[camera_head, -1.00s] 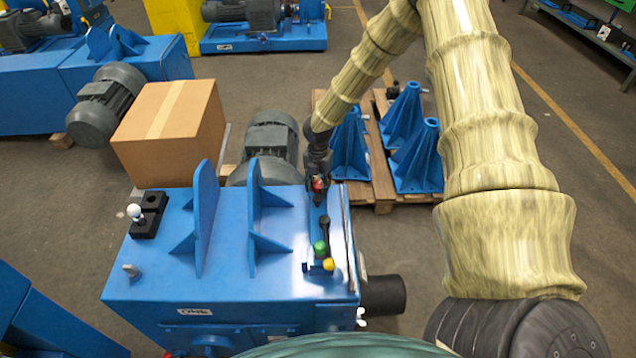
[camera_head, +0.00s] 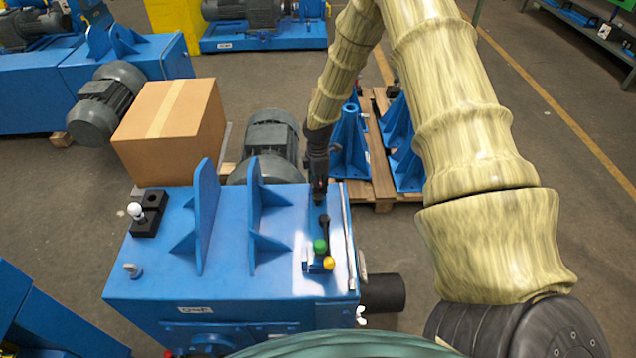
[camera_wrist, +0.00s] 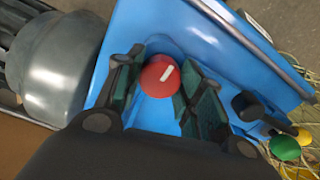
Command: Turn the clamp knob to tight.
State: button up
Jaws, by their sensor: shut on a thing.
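The clamp knob (camera_wrist: 160,77) is round and red with a short white mark on top. The mark points to the upper right in the wrist view. My gripper (camera_wrist: 158,84) is shut on the knob, with one dark green finger pad on each side of it. In the head view my gripper (camera_head: 319,190) points down at the top right part of the blue machine housing (camera_head: 150,255). There the knob is almost wholly hidden by my gripper.
A black lever (camera_head: 325,222), a green ball knob (camera_head: 320,246) and a yellow knob (camera_head: 329,263) stand close in front of my gripper. Upright blue brackets (camera_head: 205,215) rise to the left. A grey motor (camera_head: 272,145) lies behind, and a cardboard box (camera_head: 170,135) stands back left.

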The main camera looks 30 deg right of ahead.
jog(key=m, duration=0.4)
jog(key=shift+m, duration=0.3)
jog(key=m, duration=0.4)
jog(key=shift+m, duration=0.3)
jog(key=m, duration=0.4)
jog(key=shift+w+m+b, duration=0.1)
jog(key=shift+m+b, duration=0.2)
jog(key=shift+m, duration=1.9)
jog(key=shift+r, duration=0.1)
jog(key=o, duration=1)
notch_tip(320, 180, up, 12)
